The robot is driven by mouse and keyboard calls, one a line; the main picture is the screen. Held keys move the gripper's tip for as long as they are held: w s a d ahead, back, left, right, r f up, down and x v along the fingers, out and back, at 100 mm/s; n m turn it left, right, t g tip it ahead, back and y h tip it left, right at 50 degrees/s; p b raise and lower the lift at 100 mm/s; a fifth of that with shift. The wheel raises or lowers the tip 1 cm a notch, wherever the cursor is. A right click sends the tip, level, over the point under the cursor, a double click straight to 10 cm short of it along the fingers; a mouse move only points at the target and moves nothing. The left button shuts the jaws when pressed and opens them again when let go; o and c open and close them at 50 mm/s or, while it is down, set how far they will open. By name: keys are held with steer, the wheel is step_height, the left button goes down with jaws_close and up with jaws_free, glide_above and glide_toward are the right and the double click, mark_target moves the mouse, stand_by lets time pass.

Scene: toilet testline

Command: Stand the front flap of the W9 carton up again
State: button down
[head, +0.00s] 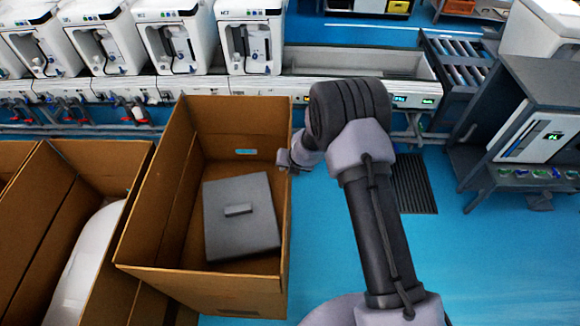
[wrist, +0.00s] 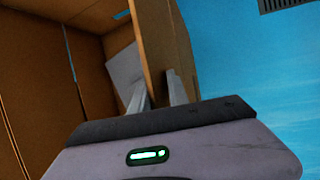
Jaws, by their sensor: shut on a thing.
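An open brown carton (head: 205,285) stands left of my arm. No W9 mark is readable on it. Its right-hand cardboard panel (head: 285,215) stands upright, level with the other sides. My gripper (head: 289,160) is at the top edge of this panel. In the wrist view the panel (wrist: 163,45) passes between the two fingers of my gripper (wrist: 158,90), which are shut on it, one finger inside the carton and one outside. I cannot tell whether this panel is the front flap. The panel's lower part is hidden by my gripper in the wrist view.
A grey square block with a small handle (head: 245,235) lies inside the carton. Another open carton (head: 60,215) with a white object stands close on the left. A conveyor line (head: 350,62) runs behind. Blue floor (head: 480,260) is clear on the right.

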steer(key=shift+s+a, duration=0.1)
steer(key=shift+a, duration=0.05)
steer(key=c, duration=1.6)
jaws_free()
steer(key=shift+f, duration=0.1)
steer(key=shift+a, duration=0.1)
steer(key=p+v, duration=0.4)
steer(key=v, duration=1.3)
